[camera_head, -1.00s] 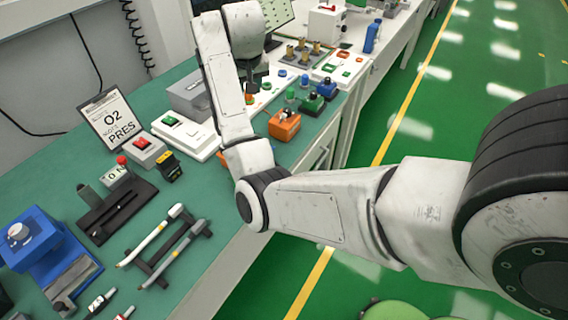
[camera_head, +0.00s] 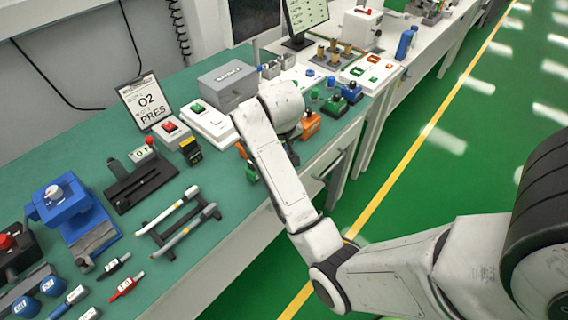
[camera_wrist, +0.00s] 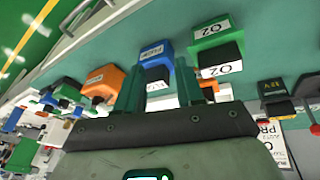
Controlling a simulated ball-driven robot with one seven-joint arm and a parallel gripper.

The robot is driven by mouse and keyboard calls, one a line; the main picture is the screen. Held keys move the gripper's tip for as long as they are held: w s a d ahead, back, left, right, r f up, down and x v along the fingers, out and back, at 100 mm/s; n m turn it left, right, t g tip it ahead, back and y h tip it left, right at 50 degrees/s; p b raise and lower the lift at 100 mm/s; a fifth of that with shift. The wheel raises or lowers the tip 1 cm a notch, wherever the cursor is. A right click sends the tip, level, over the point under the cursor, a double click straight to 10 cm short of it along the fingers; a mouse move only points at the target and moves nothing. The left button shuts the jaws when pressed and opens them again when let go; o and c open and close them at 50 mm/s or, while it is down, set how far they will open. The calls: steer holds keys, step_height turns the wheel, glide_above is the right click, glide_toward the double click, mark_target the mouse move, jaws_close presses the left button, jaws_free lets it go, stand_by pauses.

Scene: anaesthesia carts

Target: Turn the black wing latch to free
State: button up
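My gripper (camera_wrist: 159,82) is open in the wrist view, its two teal fingers apart with nothing seen held between them. A blue block (camera_wrist: 152,52) with a white label lies beyond the gap between the fingers. A green block (camera_wrist: 212,38) labelled O2, with a black part (camera_wrist: 222,58) on its front, is just right of it. An orange block (camera_wrist: 102,78) with a dark front part is to the left. I cannot tell which dark part is the black wing latch. In the head view my forearm hides the gripper and most of these blocks.
A yellow and black block (camera_wrist: 274,90) lies to the right in the wrist view. In the head view the green bench (camera_head: 90,165) carries a pen rack (camera_head: 178,225), a blue fixture (camera_head: 70,215) and a grey box (camera_head: 228,84). Open floor lies right of the bench.

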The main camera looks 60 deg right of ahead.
steer(key=shift+n, duration=0.5)
steer(key=shift+s+a+f, duration=0.6)
steer(key=shift+a+f, duration=0.05)
steer(key=shift+a, duration=0.25)
steer(key=shift+s+a+f, duration=0.55)
steer(key=shift+a+f, duration=0.05)
steer(key=shift+a, duration=0.3)
steer(key=shift+o, duration=0.2)
